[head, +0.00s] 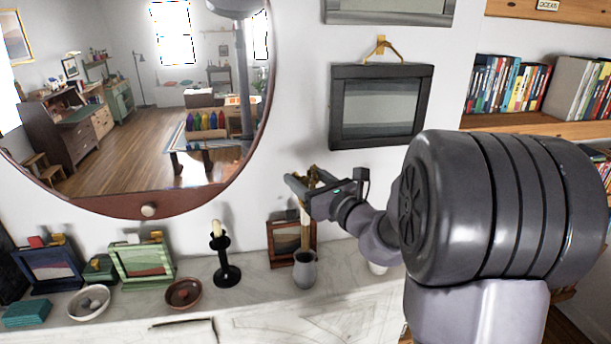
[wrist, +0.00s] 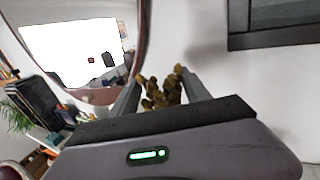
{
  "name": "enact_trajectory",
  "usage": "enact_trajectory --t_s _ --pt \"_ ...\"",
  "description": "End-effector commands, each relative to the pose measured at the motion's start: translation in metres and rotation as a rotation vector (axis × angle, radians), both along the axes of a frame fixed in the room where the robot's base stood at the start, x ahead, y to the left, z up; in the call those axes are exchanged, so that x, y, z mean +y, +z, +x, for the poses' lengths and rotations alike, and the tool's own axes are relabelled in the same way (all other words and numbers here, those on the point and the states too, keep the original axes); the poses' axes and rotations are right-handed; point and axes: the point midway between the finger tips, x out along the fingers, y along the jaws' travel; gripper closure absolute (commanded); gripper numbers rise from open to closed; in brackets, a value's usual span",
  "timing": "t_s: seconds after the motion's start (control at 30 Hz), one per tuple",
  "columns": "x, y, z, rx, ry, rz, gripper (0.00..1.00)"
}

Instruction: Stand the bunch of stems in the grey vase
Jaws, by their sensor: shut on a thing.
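The bunch of stems has knobbly golden-brown heads, which show between my fingers in the wrist view (wrist: 160,90). In the head view the bunch of stems (head: 306,216) hangs upright below my gripper (head: 302,184), which is shut on it. The grey vase (head: 305,272) stands upright on the marble mantel, directly below the stems in the picture. The lower ends of the stems come down to about the vase's rim in that view. I cannot tell whether they are inside the mouth or just above it. The vase is not visible in the wrist view.
A small brown picture frame (head: 284,243) stands close behind the vase. A black candlestick (head: 225,262) and a brown bowl (head: 183,293) are to the left. A round mirror (head: 140,205) and a dark hanging frame (head: 337,107) are on the wall. Bare marble (head: 262,300) lies in front.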

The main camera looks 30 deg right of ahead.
Motion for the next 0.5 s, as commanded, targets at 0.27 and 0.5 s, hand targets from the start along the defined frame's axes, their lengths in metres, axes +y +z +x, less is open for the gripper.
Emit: enact_trajectory --t_s 0.27,0.5 --pt "0.0 -0.037 0.0 0.0 0.0 0.001 1.0" --pt "0.0 -0.064 0.0 0.001 0.0 0.001 1.0"
